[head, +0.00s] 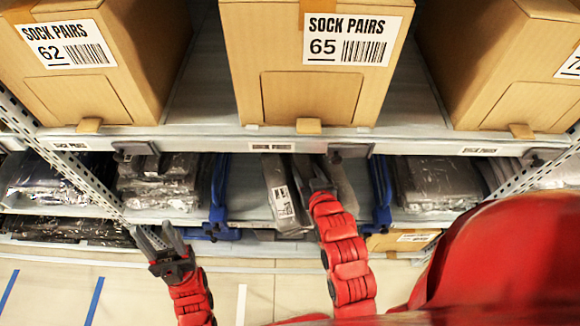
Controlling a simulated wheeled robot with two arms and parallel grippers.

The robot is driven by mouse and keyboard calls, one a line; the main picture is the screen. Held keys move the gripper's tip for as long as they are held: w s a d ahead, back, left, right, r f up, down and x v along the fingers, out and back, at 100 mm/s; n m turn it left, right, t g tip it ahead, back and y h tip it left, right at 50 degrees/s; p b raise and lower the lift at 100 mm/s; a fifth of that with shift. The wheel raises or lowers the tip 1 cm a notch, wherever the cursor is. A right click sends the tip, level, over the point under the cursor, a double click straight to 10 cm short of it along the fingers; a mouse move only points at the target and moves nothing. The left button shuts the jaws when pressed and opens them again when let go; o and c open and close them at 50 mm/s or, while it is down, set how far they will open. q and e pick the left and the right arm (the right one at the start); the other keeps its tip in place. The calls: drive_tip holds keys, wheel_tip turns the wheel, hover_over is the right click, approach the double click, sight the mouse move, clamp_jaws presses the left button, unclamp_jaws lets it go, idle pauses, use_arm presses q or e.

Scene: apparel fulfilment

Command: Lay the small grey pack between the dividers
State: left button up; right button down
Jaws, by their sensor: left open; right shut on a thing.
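My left gripper (158,238) is open and empty, low in front of the shelf and left of the bay.
Cardboard sock boxes, including box 65 (312,97), stand on the upper shelf, whose front edge (270,138) overhangs the bay. Stacked clear-wrapped packs (158,182) lie left of the left divider, and dark packs (438,182) lie right of the right divider. Floor in front is open.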

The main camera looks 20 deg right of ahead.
drive_tip(key=shift+s+d+f+m+h+b, duration=0.3)
drive_tip(key=shift+d+f+h+b, duration=0.15)
drive_tip(key=shift+f+b, duration=0.15)
drive_tip(key=f+b, duration=0.2)
drive_tip(key=s+d+f+m+h+b, duration=0.1)
drive_tip(key=f+b, duration=0.1)
drive_tip(key=f, duration=0.1)
drive_tip(key=d+f+m+h+b, duration=0.1)
drive_tip(key=f+b, duration=0.1)
drive_tip(key=b, duration=0.1)
drive_tip(key=shift+s+f+g+h, duration=0.25)
drive_tip(key=shift+s+f+g, duration=0.05)
drive_tip(key=shift+f, duration=0.05)
drive_tip(key=shift+w+d+f, duration=0.1)
drive_tip(key=shift+w, duration=0.2)
drive_tip(key=w, duration=0.5)
drive_tip(key=w+b, duration=0.1)
drive_tip(key=w, duration=0.4)
drive_tip(key=w+f+b, duration=0.1)
drive_tip(key=w, duration=0.4)
drive_tip(key=shift+a+f, duration=0.1)
drive_tip(key=shift+a, duration=0.1)
drive_tip(key=shift+f, duration=1.75)
drive_tip(key=shift+f+b, duration=0.15)
drive_tip(key=shift+b, duration=0.25)
drive_tip(key=shift+c, duration=1)
unclamp_jaws()
